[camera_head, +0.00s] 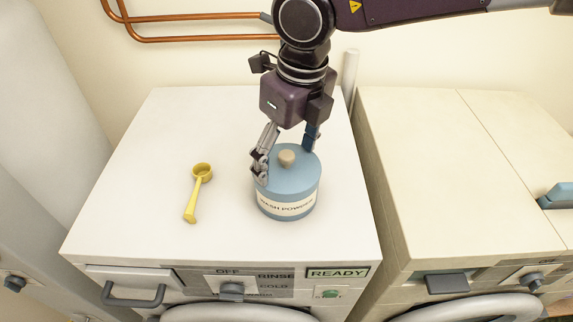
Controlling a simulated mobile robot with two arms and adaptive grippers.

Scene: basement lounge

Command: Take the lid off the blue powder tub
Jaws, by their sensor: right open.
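The blue powder tub (288,207) stands upright on top of the white washing machine, with a label that reads "WASH POWDER" on its front. Its blue lid (295,181) is on the tub and has a round tan knob (287,158) at its centre. My right gripper (286,162) comes down from above and behind. It is open, with one finger at the left side of the lid and the other at the back right, and the knob shows between them. I cannot tell whether the fingers touch the lid. My left gripper is not in view.
A yellow scoop (196,190) lies on the white washing machine (130,190), left of the tub. A second, cream machine (450,180) stands to the right across a narrow gap. Copper pipes (150,39) run along the wall behind. The machine top's left side is mostly clear.

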